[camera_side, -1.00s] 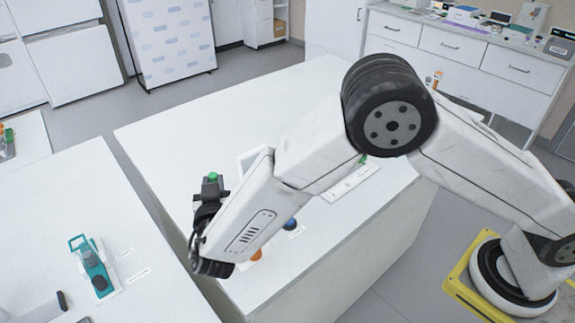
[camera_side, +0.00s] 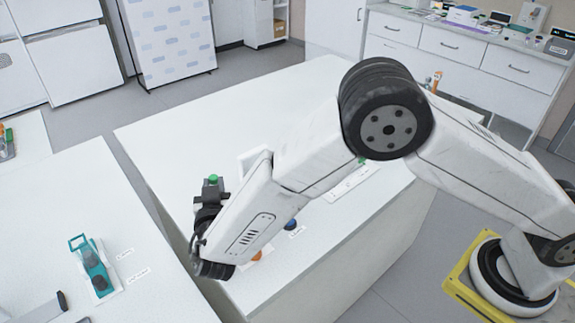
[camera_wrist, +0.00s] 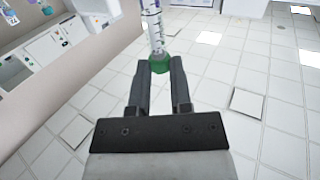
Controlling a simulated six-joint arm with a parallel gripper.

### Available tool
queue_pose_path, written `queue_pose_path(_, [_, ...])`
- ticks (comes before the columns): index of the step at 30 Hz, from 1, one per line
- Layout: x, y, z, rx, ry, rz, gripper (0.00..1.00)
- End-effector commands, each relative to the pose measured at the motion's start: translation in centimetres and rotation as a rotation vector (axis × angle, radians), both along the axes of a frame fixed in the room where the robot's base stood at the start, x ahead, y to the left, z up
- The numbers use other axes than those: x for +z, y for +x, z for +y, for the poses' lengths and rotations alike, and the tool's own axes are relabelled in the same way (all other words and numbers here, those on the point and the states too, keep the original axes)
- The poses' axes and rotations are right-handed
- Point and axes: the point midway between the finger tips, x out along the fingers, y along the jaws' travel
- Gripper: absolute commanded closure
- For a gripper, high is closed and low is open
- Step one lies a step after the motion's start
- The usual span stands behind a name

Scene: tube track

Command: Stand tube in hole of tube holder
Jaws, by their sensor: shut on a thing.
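My gripper (camera_wrist: 160,68) is shut on the green cap (camera_wrist: 161,63) of a clear, marked tube (camera_wrist: 153,28). In the wrist view the tube extends beyond the fingertips and runs out of the top of the picture. In the side view the green cap (camera_side: 213,178) shows at the dark fingers of my gripper (camera_side: 212,188), above the white table's left part; the tube body is hidden there. A white frame-like object (camera_side: 250,158), perhaps the tube holder, stands behind my arm and is mostly hidden. Its holes cannot be made out.
A blue round item (camera_side: 290,225) and an orange one (camera_side: 257,256) sit near the white table's (camera_side: 215,125) front edge, partly behind my arm. A labelled white strip (camera_side: 352,182) lies to their right. A teal device (camera_side: 93,268) stands on the left table. The white table's far part is clear.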

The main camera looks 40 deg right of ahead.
Motion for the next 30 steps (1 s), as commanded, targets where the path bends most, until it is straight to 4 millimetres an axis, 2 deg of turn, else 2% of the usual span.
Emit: queue_pose_path(30, [-1.2, 0.0, 0.0, 0.0, 0.0, 0.0, 1.0])
